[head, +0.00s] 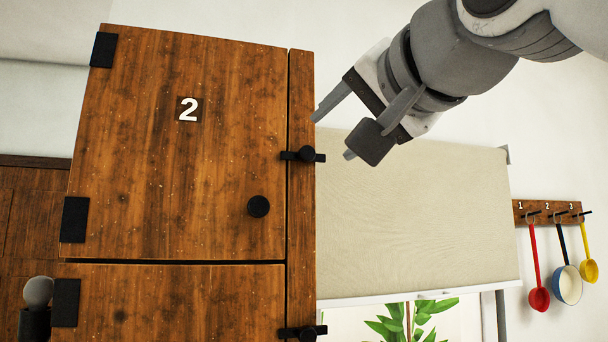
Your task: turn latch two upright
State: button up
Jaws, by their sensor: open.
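The wooden cabinet door marked 2 (170,200) stands at the left in the head view and is shut. Latch two (306,154) is a black bar with a round hub on the frame post at the door's right edge. It lies roughly horizontal, its left end overlapping the door edge. My gripper (330,130) is open and empty, above and to the right of the latch. Its fingers point down and left, and it appears apart from the latch. The door has a round black knob (258,206) below the latch.
A lower door (180,305) has its own horizontal black latch (303,332). A pale blind (415,215) hangs behind, right of the cabinet. A rack (547,211) with hanging ladles is at the far right. A plant (408,322) shows below the blind.

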aim_at(308, 153)
jog(key=p+x, duration=0.2)
jog(key=x, duration=0.8)
jog(key=shift+c, duration=0.2)
grip_shut()
